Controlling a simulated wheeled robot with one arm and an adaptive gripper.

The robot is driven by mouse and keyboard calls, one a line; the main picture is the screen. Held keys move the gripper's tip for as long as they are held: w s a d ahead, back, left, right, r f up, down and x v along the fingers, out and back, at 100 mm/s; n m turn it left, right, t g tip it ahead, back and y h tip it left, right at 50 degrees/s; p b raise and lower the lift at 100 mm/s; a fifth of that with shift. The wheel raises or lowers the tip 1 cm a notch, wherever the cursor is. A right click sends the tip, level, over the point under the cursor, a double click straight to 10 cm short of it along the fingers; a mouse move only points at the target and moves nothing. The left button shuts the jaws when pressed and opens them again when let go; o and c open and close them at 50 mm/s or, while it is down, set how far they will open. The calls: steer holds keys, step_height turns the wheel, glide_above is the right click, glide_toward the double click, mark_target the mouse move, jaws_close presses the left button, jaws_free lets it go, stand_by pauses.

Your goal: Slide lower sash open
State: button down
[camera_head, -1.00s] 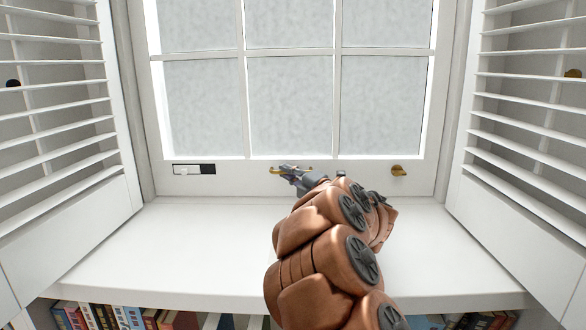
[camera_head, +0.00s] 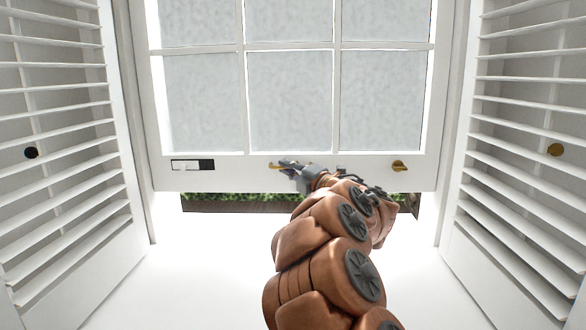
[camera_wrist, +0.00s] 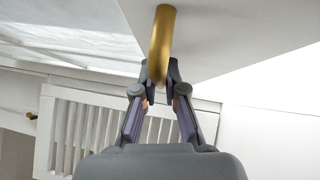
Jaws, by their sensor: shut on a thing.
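The lower sash (camera_head: 240,173) is a white frame with frosted panes. Its bottom rail stands above the sill, and a gap beneath it shows green foliage and a dark strip. A small brass handle (camera_head: 275,166) sits on the bottom rail, left of my arm. My gripper (camera_head: 287,165) is at this handle. In the wrist view the brass handle (camera_wrist: 162,45) is a curved bar, and my gripper (camera_wrist: 160,82) is shut on its lower end. My arm hides part of the gap and the rail to the right.
A black and white latch plate (camera_head: 192,165) is on the rail's left, and a brass knob (camera_head: 399,166) on its right. Louvred shutters stand open at left (camera_head: 60,130) and right (camera_head: 525,140). The white sill (camera_head: 190,270) is clear apart from my arm above it.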

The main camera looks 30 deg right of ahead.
mark_target(288, 156)
steer(key=shift+r+p, duration=0.75)
steer(key=shift+r, duration=0.95)
steer(key=c, duration=1.5)
jaws_free()
steer(key=v, duration=1.2)
steer(key=shift+s+a, duration=0.1)
